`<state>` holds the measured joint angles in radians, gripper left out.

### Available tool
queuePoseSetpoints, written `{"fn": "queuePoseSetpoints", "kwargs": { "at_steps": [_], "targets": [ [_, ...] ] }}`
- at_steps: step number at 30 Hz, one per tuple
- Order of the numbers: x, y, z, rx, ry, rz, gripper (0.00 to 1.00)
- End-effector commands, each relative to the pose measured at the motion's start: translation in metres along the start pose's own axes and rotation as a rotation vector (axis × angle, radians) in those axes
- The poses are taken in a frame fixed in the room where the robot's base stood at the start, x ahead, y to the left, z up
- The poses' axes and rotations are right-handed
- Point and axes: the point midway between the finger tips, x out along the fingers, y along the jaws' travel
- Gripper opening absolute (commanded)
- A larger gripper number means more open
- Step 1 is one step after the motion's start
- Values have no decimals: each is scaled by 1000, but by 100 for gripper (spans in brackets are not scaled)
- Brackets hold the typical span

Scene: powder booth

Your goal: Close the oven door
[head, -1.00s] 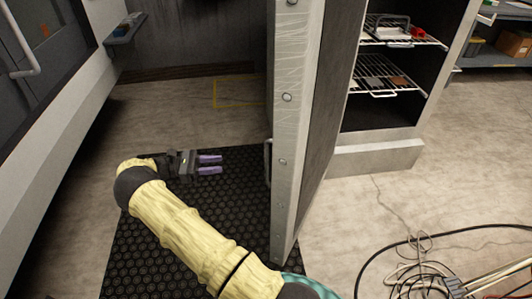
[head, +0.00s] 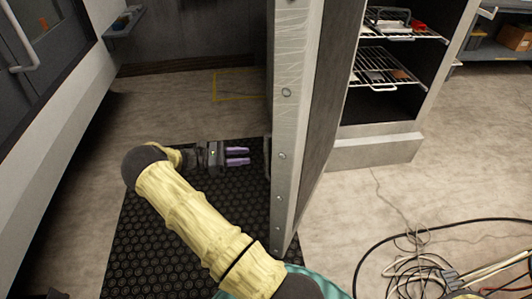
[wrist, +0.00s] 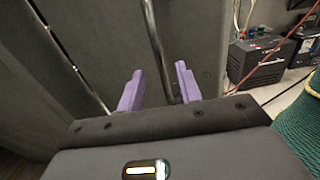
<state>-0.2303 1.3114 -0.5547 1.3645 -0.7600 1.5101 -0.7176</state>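The oven door (head: 284,130) stands wide open, seen nearly edge-on in the head view, with the oven (head: 385,137) behind it to the right. A bar handle (head: 267,158) shows at the door's left face. In the wrist view the grey door face (wrist: 200,45) fills much of the picture, and the handle (wrist: 155,45) runs down between the fingers' lines, beyond the tips. My gripper (head: 249,157) is left of the door, pointing right at it, its purple fingers apart and empty. It also shows in the wrist view (wrist: 158,72). Contact with the handle is not visible.
Wire racks (head: 385,70) holding small items are inside the oven. Cables (head: 425,265) lie on the floor at the lower right. A black mat (head: 150,235) lies under my arm. A grey wall shelf (head: 125,22) is at the upper left.

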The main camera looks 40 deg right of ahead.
Motion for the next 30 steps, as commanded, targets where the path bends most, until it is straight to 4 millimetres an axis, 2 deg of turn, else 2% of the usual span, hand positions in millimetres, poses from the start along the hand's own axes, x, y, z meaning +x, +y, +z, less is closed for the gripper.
{"fn": "queuePoseSetpoints", "kwargs": {
  "at_steps": [9, 13, 18, 25, 26, 30],
  "targets": [
    [56, -1, 1, -2, 0, -1, 35],
    [73, 0, 0, -1, 0, 1, 35],
    [84, 0, 0, 0, 0, 3, 35],
    [84, 0, 0, 0, 1, 4, 35],
    [84, 0, 0, 0, 1, 4, 33],
    [83, 0, 0, 0, 1, 5, 5]
  ]
}}
